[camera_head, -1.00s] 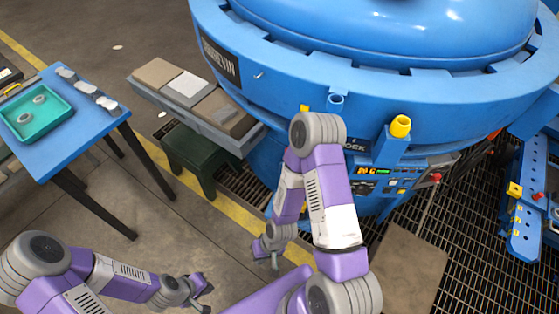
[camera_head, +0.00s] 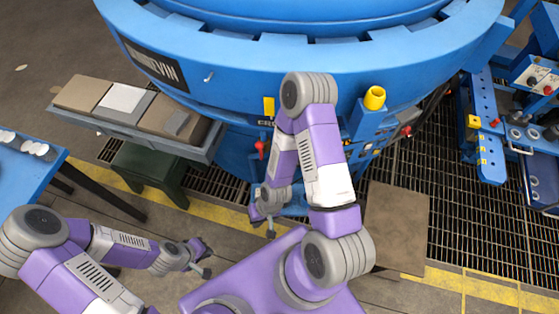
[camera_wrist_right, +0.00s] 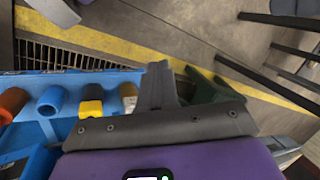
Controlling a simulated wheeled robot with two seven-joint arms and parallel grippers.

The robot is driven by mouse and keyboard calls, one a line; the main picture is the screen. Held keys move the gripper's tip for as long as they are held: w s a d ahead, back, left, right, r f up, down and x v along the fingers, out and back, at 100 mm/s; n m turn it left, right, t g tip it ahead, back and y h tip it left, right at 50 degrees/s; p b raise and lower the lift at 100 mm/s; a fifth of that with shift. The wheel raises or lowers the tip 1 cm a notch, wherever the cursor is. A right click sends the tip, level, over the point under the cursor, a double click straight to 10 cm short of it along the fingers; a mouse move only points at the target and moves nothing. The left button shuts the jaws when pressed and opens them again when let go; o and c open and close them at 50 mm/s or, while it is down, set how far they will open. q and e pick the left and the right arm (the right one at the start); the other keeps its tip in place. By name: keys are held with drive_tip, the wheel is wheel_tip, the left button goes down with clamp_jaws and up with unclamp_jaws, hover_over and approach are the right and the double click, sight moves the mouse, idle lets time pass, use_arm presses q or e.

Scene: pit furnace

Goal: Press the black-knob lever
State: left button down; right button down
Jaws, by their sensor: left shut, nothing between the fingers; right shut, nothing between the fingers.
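I cannot pick out a black-knob lever with certainty. In the right wrist view a yellow block with a dark top (camera_wrist_right: 91,100) stands in a row on a blue panel, between a blue cylinder (camera_wrist_right: 52,100) and a tan one (camera_wrist_right: 128,95). My right gripper (camera_head: 269,230) hangs low in front of the blue furnace (camera_head: 330,70), below a red-knob lever (camera_head: 260,147). Its shut grey fingers (camera_wrist_right: 159,85) point past the row, touching nothing visible. My left gripper (camera_head: 204,262) is shut and empty at lower left, away from the furnace. My right arm hides part of the furnace front.
A shelf (camera_head: 190,150) with flat plates juts from the furnace's left, above a dark green stool (camera_head: 150,170). A blue table (camera_head: 25,180) stands at left. A blue control stand (camera_head: 487,130) is at right.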

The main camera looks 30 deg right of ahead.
drive_tip(key=s+d+f+n+g+h+b, duration=0.1)
drive_tip(key=s+f+n+g+h+b, duration=0.3)
drive_tip(key=s+f+n+g+h, duration=0.25)
drive_tip(key=d+f+n+h+b, duration=0.2)
drive_tip(key=d+f+h+b, duration=0.15)
drive_tip(key=d+h, duration=0.35)
drive_tip(key=w+d+r+n+t+h+b, duration=0.2)
drive_tip(key=w+d+t+h+b, duration=0.15)
drive_tip(key=w+t+h, duration=0.35)
drive_tip(key=w+a+r+n+t+h+b, duration=0.1)
drive_tip(key=w+a+r+t, duration=0.1)
drive_tip(key=w+a+t, duration=0.1)
drive_tip(key=w+a+r+n+t+h+b, duration=0.1)
drive_tip(key=w+a+r+t, duration=0.1)
drive_tip(key=w+t, duration=0.4)
drive_tip(key=shift+w+a+r+n+b, duration=0.3)
drive_tip(key=shift+w+a+n+b, duration=0.05)
drive_tip(key=shift+w+a, duration=0.45)
drive_tip(key=shift+d+g+h, duration=0.1)
drive_tip(key=shift+g+h, duration=0.15)
